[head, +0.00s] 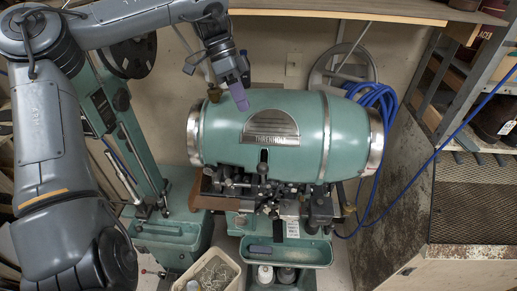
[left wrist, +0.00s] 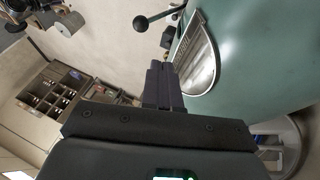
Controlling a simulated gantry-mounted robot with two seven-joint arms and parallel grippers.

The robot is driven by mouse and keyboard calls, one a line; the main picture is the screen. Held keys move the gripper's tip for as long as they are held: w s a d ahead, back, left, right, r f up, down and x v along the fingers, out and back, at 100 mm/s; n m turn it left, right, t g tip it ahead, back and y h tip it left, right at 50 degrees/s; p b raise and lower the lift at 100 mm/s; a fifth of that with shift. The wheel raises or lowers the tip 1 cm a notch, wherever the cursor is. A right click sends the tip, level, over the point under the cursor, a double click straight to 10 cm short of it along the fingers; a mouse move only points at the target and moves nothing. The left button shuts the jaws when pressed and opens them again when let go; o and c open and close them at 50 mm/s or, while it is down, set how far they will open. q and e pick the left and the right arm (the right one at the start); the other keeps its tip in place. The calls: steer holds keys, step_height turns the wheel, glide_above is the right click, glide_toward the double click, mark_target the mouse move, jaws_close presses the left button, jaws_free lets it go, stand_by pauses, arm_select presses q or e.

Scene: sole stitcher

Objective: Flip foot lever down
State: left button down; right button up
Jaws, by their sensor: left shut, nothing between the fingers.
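The green barrel-shaped stitcher body (head: 222,146) fills the middle of the head view. A short lever with a round dark knob (left wrist: 140,23) shows at the top of the left wrist view, beside the green body; I cannot tell for certain that it is the foot lever. In the head view a small brass-coloured knob (head: 214,94) stands at the body's upper left. My left gripper (head: 241,100) is shut and empty, its fingers pointing down at the body's top, right of that knob. Its fingers (left wrist: 163,85) are together in the left wrist view. My right gripper is out of view.
A green column machine (head: 140,150) stands left of the stitcher. A blue hose (head: 384,110) hangs at its right. A bin (head: 215,270) and a green tray (head: 310,254) lie below. Shelving and a mesh-topped bench (head: 475,200) stand at the right.

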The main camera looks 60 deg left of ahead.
arm_select(q)
steer(key=s+d+p+x, duration=0.1)
steer(key=s+x, duration=0.1)
steer(key=x, duration=1.1)
steer(key=shift+d+r+p, duration=0.2)
steer(key=shift+d+p, duration=0.1)
steer(key=shift+d, duration=0.05)
steer(key=shift+w, duration=0.1)
